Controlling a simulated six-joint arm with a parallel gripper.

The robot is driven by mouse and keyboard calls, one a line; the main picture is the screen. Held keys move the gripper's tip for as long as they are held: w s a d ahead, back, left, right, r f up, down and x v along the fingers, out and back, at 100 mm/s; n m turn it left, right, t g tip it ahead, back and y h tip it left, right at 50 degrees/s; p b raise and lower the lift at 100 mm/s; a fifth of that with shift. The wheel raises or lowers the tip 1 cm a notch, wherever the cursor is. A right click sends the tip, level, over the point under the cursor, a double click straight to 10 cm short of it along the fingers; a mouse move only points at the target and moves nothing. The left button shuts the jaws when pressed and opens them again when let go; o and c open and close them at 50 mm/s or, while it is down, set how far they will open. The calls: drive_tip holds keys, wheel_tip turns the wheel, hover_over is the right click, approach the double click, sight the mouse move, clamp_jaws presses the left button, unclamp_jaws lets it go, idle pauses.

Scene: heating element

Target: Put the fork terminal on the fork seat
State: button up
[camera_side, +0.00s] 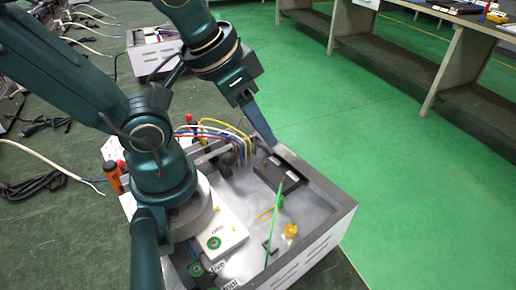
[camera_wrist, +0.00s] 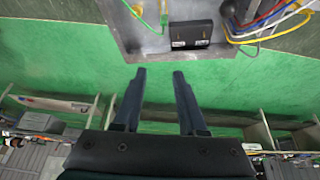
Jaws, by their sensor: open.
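My gripper (camera_wrist: 160,73) is open and empty, its two dark fingers apart over green floor in the wrist view. In the side view my gripper (camera_side: 268,138) is above the far wall of the open grey box, near a black block. A thin green lead (camera_side: 275,222) with a small orange tip stands up inside the box; it also shows at the top of the wrist view (camera_wrist: 143,18), apart from the fingers. I cannot clearly make out the fork terminal or which part is the fork seat.
The black block (camera_side: 276,172) lies by the box's far wall (camera_side: 313,181). A yellow knob (camera_side: 290,231) is near the green lead. Coloured wires (camera_side: 222,130) arch at the back of the box. Green floor beyond the box is clear up to the benches.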

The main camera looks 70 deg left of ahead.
drive_tip(key=g, duration=0.1)
drive_tip(key=n+g+h, duration=0.6)
drive_tip(key=n, duration=0.2)
hover_over(280, 196)
drive_tip(key=s, duration=0.2)
wheel_tip(280, 196, down, 8)
drive_tip(key=f+n+h, duration=0.2)
drive_tip(key=f, duration=0.1)
drive_tip(key=w+a+f+n+t+h, duration=0.1)
drive_tip(key=f+n+h, duration=0.1)
drive_tip(key=n, duration=0.1)
drive_tip(key=w+a+f+n+h, duration=0.1)
drive_tip(key=f+n+h, duration=0.1)
drive_tip(key=f+n, duration=0.1)
drive_tip(key=shift+f+h, duration=0.3)
drive_tip(key=shift+f, duration=0.05)
drive_tip(key=shift+a+f+n+t+h, duration=0.1)
drive_tip(key=shift+f+n+t+h, duration=0.2)
drive_tip(key=shift+f+n+t, duration=0.4)
drive_tip(key=shift+d+f+n, duration=0.1)
drive_tip(key=shift+d+n, duration=0.15)
drive_tip(key=shift+n, duration=0.05)
drive_tip(key=shift+x, duration=2.35)
clamp_jaws()
